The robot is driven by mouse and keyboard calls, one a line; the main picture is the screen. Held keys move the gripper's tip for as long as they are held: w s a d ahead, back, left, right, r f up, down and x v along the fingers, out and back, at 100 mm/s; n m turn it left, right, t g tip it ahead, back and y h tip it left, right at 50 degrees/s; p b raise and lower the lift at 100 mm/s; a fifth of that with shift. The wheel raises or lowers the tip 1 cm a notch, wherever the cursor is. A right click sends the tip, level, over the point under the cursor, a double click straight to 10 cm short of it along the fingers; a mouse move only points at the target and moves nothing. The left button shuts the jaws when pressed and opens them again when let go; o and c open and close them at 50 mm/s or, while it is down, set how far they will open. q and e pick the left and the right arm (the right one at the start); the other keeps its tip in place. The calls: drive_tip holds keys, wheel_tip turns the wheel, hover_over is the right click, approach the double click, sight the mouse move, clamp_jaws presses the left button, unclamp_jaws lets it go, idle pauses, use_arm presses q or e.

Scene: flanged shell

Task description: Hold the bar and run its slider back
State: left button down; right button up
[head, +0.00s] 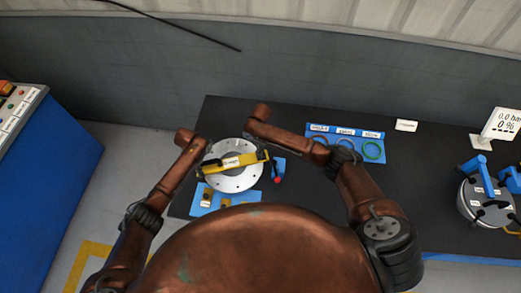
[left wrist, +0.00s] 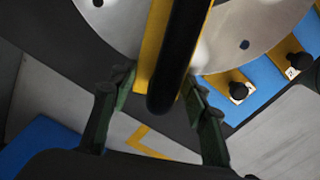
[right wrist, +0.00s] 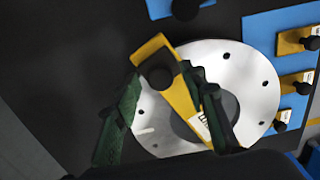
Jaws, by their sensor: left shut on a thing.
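A yellow bar (head: 235,161) with a white label lies across a round silver flanged plate (head: 236,184) in the head view. In the left wrist view, my left gripper (left wrist: 158,82) is shut on the bar (left wrist: 152,50), with a black handle (left wrist: 178,60) upright between its fingers. In the right wrist view, my right gripper (right wrist: 160,78) has its fingers spread either side of the bar's other end (right wrist: 176,92), which carries a round black knob (right wrist: 157,72). The right finger is close against the bar; contact is unclear. I cannot tell which part is the slider.
Blue pads with small yellow parts (head: 226,201) lie in front of the plate. A red knob (head: 278,180) is at its right. A blue board (head: 345,133) with coloured rings lies behind, and a silver pot-like device (head: 484,203) stands far right. The black table (head: 420,190) between is clear.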

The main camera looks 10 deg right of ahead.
drive_tip(key=shift+f, duration=0.2)
clamp_jaws()
idle(0.4)
